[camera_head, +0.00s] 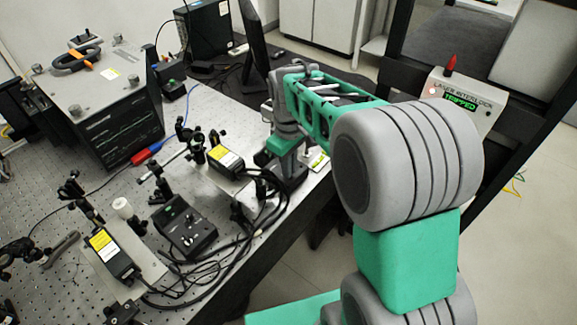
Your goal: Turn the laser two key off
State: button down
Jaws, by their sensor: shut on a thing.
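My gripper (283,166) is at the far end of my arm, pointing down near the bench's right edge. It is small, and its fingertips are mostly hidden among dark parts. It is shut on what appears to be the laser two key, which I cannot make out. A dark control box (264,187) is partly visible under it, beside the rear laser head (224,162) with its yellow label. A second dark control box (184,232) with knobs and a green light stands nearer, between the rear laser head and the front laser head (113,256).
The perforated bench (215,118) holds several optic posts and black cables. A large grey instrument (110,105) stands at the back left. A laser interlock box (462,101) reads TRIPPED at the right. A monitor (256,45) stands behind my arm. Open floor lies right of the bench.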

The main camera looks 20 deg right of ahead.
jog(key=c, duration=1.6)
grip_release()
notch_tip(320, 180, up, 8)
jog(key=shift+f+b, duration=0.1)
jog(key=shift+b, duration=0.35)
